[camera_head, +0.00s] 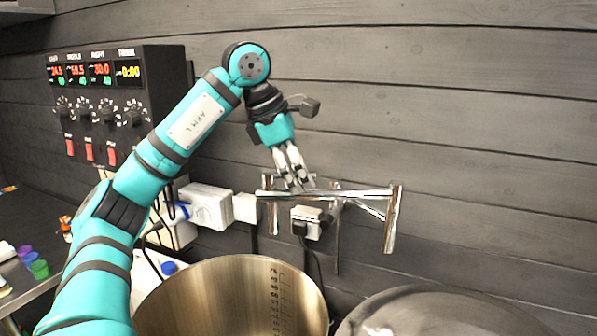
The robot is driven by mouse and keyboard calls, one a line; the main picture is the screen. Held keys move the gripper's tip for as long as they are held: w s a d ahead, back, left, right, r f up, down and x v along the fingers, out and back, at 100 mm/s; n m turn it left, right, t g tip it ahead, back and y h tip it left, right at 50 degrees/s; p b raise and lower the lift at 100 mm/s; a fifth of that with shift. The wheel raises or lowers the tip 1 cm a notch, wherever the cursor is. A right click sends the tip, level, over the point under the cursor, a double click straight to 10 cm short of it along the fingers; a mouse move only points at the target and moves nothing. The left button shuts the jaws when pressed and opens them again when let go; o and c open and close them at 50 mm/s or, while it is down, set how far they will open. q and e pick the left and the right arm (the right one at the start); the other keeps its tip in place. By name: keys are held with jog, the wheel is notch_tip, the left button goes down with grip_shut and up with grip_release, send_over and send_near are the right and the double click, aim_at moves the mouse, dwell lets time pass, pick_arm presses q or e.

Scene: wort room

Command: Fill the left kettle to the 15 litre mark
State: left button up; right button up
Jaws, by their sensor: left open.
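The left kettle (195,285) is an open steel pot at the bottom centre, with dark volume marks (274,295) on its inner wall. Its bottom is out of frame, and I see no water in the part that shows. A steel swivel pipe (350,193) with down-turned ends stands out from the wall above and behind the kettle. My left gripper (297,186) points down at the left part of this pipe, with its fingers open close to it. I cannot tell if they touch it. My right gripper is not in view.
A second round steel vessel (430,312) stands at the lower right. A black control box (120,105) with red displays hangs on the left wall. White sockets (207,205) and cables are behind my arm. Small coloured cups (38,268) stand on the left bench.

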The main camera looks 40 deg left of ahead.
pick_arm(q)
grip_shut()
jog(key=shift+s, duration=0.1)
jog(key=shift+s+d+m+g+h+p, duration=0.2)
jog(key=shift+s+m+g+h+p, duration=0.4)
jog(key=shift+m, duration=1)
jog(key=shift+s+d+m+g+h+p, duration=0.35)
jog(key=shift+s+m, duration=0.4)
jog(key=shift+m, duration=0.85)
jog(key=shift+s+d+m+g+h+p, duration=0.1)
jog(key=shift+s+m+g+h+p, duration=0.4)
jog(key=shift+m, duration=1.1)
jog(key=shift+s, duration=0.15)
